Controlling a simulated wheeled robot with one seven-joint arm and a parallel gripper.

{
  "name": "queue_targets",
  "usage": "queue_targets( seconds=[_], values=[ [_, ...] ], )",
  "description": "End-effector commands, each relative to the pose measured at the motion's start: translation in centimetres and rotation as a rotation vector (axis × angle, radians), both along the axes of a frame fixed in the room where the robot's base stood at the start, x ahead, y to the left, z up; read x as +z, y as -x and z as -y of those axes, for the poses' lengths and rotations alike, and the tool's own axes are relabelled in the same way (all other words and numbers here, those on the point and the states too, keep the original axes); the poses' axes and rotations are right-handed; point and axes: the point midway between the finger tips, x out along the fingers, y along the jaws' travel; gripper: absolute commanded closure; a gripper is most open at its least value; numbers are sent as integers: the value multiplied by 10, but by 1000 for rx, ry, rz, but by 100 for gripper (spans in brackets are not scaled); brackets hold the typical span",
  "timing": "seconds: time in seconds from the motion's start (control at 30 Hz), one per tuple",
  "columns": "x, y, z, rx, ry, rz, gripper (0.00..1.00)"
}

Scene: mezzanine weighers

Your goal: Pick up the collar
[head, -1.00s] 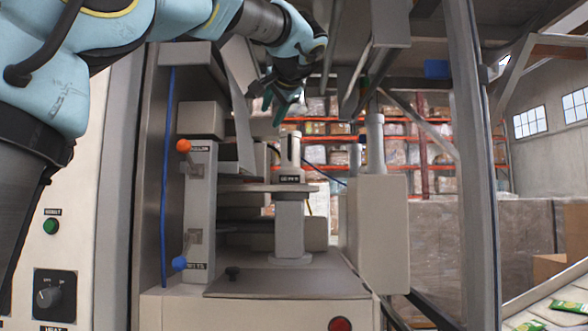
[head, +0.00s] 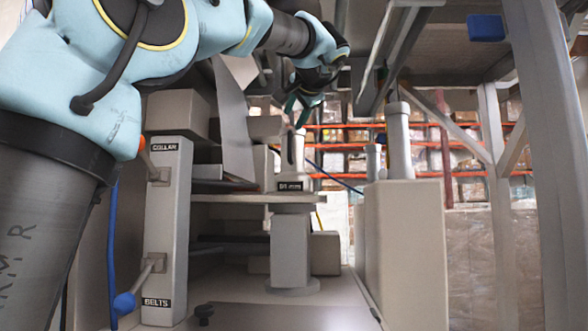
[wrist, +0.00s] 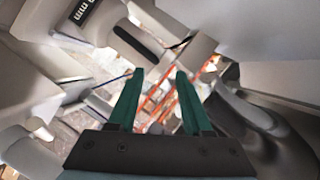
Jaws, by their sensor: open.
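My gripper (head: 299,116) is open and empty, its green fingers hanging beside the upright tube above a labelled grey part. In the wrist view the fingers (wrist: 160,74) spread over a gap with nothing between them. I take the grey part with the black "mm" label (head: 290,184) to be the collar, though I cannot be sure. In the wrist view a part with an "mm" label (wrist: 106,20) lies at upper left, beyond the fingertips.
A panel (head: 166,230) marked COLLAR and BELTS has an orange-knobbed lever above and a blue-knobbed lever (head: 124,303) below. A tall grey housing (head: 403,250) stands right. A slanted sheet (head: 233,125) is close left of my gripper. A frame post (head: 550,160) stands far right.

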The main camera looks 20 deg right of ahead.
Motion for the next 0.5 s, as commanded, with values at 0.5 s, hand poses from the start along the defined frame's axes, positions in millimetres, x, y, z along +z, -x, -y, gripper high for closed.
queue_targets(
  seconds=[0.5],
  values=[
    [-8,-52,21,0,-3,-2,50]
  ],
)
